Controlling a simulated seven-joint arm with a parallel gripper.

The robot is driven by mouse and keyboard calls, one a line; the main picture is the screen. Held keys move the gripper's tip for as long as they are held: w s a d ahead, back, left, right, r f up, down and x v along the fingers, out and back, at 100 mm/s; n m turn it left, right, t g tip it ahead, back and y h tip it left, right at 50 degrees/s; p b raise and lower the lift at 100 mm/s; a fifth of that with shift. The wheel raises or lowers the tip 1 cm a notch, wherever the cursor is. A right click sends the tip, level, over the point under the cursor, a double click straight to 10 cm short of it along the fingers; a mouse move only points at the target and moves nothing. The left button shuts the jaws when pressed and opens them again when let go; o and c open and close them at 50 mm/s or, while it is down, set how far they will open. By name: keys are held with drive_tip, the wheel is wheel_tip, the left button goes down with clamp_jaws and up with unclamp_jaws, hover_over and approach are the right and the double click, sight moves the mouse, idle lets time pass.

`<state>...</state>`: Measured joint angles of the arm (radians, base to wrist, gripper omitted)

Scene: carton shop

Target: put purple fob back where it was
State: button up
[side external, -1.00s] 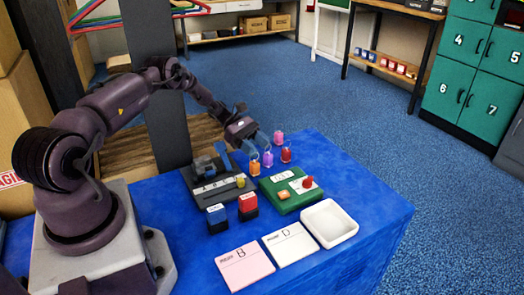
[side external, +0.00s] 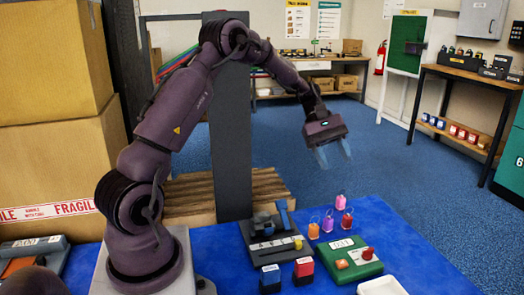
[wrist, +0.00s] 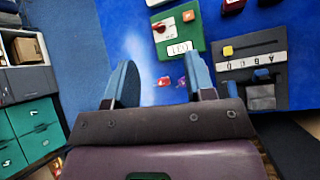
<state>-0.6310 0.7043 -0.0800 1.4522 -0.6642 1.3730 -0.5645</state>
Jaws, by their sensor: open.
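The purple fob (side external: 328,221) stands on the blue table among an orange fob (side external: 314,230), a red fob (side external: 347,219) and a pink fob (side external: 341,201). My gripper (side external: 333,158) is open and empty, raised well above and behind the fobs.
A green device (side external: 347,262) with a red knob and a dark lettered device (side external: 270,236) stand near the fobs. A blue stamp (side external: 270,279) and a red stamp (side external: 303,271) are in front. A white tray (side external: 382,287) is cut off at the bottom edge.

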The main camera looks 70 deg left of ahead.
drive_tip(key=s+d+r+m+y, duration=0.6)
drive_tip(key=s+d+r+m, duration=0.3)
drive_tip(key=s+d+r, duration=0.2)
drive_tip(key=s+d+m+t+y, duration=0.2)
drive_tip(key=s+m, duration=0.5)
drive_tip(key=s, duration=0.4)
drive_tip(key=shift+s+d+r+t+y, duration=0.35)
drive_tip(key=shift+d+t, duration=0.4)
drive_tip(key=shift+t, duration=0.25)
